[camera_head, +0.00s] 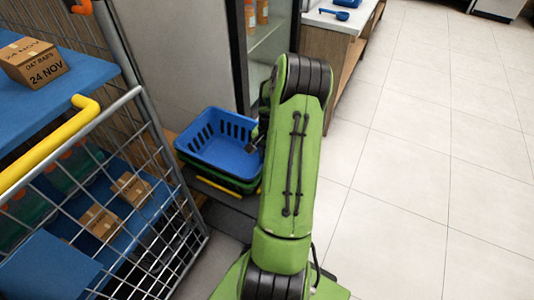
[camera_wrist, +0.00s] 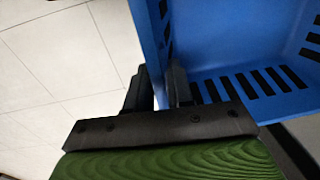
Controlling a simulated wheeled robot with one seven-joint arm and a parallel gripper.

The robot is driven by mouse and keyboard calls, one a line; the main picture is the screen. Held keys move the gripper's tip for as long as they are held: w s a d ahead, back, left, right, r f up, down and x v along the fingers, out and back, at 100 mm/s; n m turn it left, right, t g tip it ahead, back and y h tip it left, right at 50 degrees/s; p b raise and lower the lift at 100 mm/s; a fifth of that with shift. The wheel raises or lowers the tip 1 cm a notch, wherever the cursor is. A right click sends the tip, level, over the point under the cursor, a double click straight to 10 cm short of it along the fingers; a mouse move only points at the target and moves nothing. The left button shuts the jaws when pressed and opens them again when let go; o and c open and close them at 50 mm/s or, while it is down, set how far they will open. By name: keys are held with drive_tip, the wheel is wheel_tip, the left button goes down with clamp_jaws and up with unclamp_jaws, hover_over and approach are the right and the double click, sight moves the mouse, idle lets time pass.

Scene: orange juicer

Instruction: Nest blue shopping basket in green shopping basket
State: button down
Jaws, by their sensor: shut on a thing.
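The blue shopping basket (camera_head: 218,143) sits at or just above the green shopping basket (camera_head: 240,184), whose rim shows below it in the head view. I cannot tell how deep the blue basket sits in the green one. My gripper (camera_head: 257,140) is at the right side of the blue basket, mostly hidden behind my arm. In the wrist view, my gripper (camera_wrist: 160,90) is shut on the wall of the blue basket (camera_wrist: 230,50), with one finger on each side. The green basket is not clearly seen in the wrist view.
A wire cage cart (camera_head: 150,150) with a yellow handle, blue shelves and cardboard boxes (camera_head: 33,63) stands at the left. A fridge with an open front (camera_head: 268,40) is behind the baskets. A counter with a blue scoop (camera_head: 334,14) stands behind right. The tiled floor at right is clear.

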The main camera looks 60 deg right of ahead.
drive_tip(key=shift+f, duration=0.6)
idle(0.3)
drive_tip(key=c, duration=0.9)
unclamp_jaws()
drive_tip(key=r+p, duration=0.2)
drive_tip(key=r, duration=0.3)
drive_tip(key=s+r+p, duration=0.1)
drive_tip(key=r+p, duration=0.1)
drive_tip(key=r, duration=0.3)
drive_tip(key=r+p, duration=0.1)
drive_tip(key=r, duration=0.4)
drive_tip(key=shift+s+r+p, duration=0.15)
drive_tip(key=shift+r+p, duration=0.25)
